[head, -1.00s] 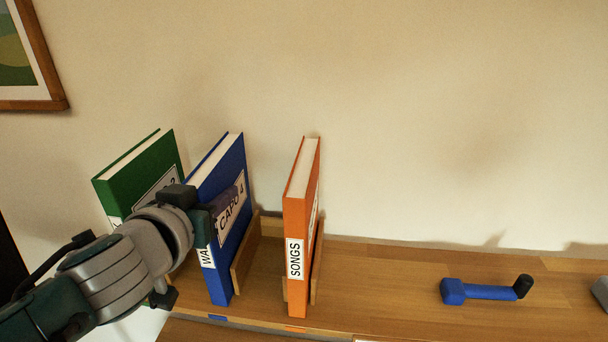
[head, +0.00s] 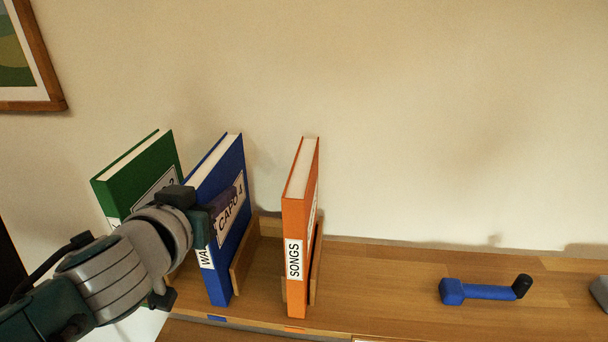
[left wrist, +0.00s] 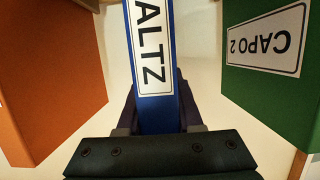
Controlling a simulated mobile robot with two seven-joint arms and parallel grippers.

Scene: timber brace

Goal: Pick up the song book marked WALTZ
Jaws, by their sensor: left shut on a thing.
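The blue song book (head: 228,235) stands upright on the wooden shelf, between a green and an orange book. Its cover label reads CAPO 4, and its spine label starts with WA in the head view. In the left wrist view the blue book (left wrist: 156,115) shows a spine label ending in ALTZ. My left gripper (head: 208,212) is shut on the blue book, with one finger on each side of it. The far finger is mostly hidden behind the book. My right gripper is in neither view.
The green book (head: 140,175) stands close on the left; it also shows in the left wrist view (left wrist: 270,85), marked CAPO 2. The orange SONGS book (head: 297,220) stands to the right, beyond a wooden divider (head: 243,255). A blue crank-like handle (head: 485,291) lies further right on open shelf.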

